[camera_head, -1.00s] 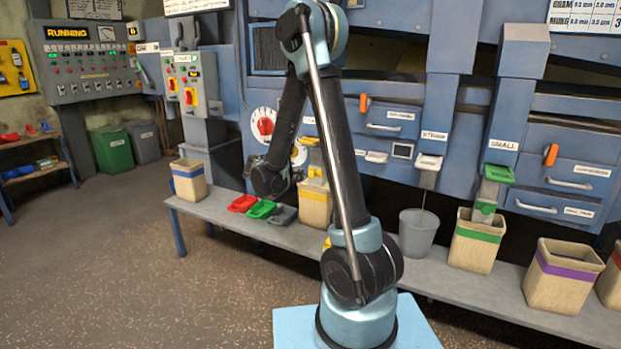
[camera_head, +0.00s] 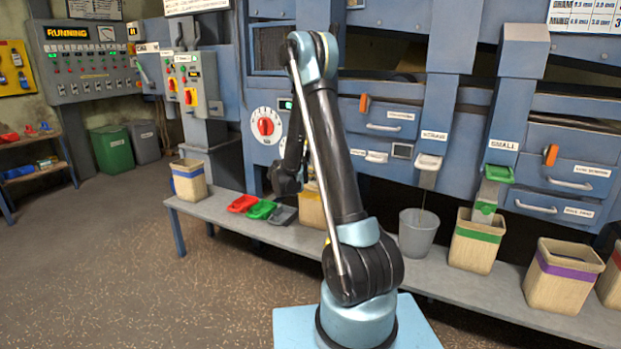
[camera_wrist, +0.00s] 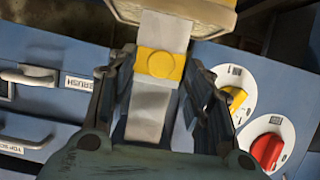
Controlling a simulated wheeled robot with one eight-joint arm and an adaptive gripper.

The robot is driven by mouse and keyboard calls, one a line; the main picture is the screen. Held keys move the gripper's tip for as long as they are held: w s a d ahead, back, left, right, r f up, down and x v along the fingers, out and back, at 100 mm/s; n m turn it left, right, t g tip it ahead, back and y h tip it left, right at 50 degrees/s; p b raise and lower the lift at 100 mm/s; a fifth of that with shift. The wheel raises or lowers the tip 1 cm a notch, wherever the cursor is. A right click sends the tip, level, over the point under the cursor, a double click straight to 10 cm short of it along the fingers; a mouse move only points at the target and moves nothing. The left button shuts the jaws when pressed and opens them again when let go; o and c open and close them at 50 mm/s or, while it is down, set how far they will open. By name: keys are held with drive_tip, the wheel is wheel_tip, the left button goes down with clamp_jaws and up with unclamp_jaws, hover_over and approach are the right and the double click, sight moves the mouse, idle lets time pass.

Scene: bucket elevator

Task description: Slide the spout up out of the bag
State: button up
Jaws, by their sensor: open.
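In the wrist view the spout (camera_wrist: 161,64) is a pale chute with a yellow collar. Its end at the top of the picture overlaps the mouth of a tan bag (camera_wrist: 212,12); how deep it sits inside I cannot tell. My gripper (camera_wrist: 158,78) is open, with one dark finger on each side of the chute near the yellow collar. Whether either finger touches it is unclear. In the head view the bag (camera_head: 311,211) stands on the bench, partly behind my arm, and my arm hides the spout and my fingertips.
A red knob (camera_wrist: 267,150) and a yellow knob (camera_wrist: 233,98) are close right of my gripper in the wrist view. Red, green and grey scoops (camera_head: 262,209) lie left of the bag on the bench (camera_head: 235,222). A grey bucket (camera_head: 417,232) stands to the right.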

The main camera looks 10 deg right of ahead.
drive_tip(key=shift+x, duration=1.35)
clamp_jaws()
wheel_tip(320, 180, up, 10)
drive_tip(key=shift+w, duration=0.15)
unclamp_jaws()
drive_tip(key=shift+a, duration=0.1)
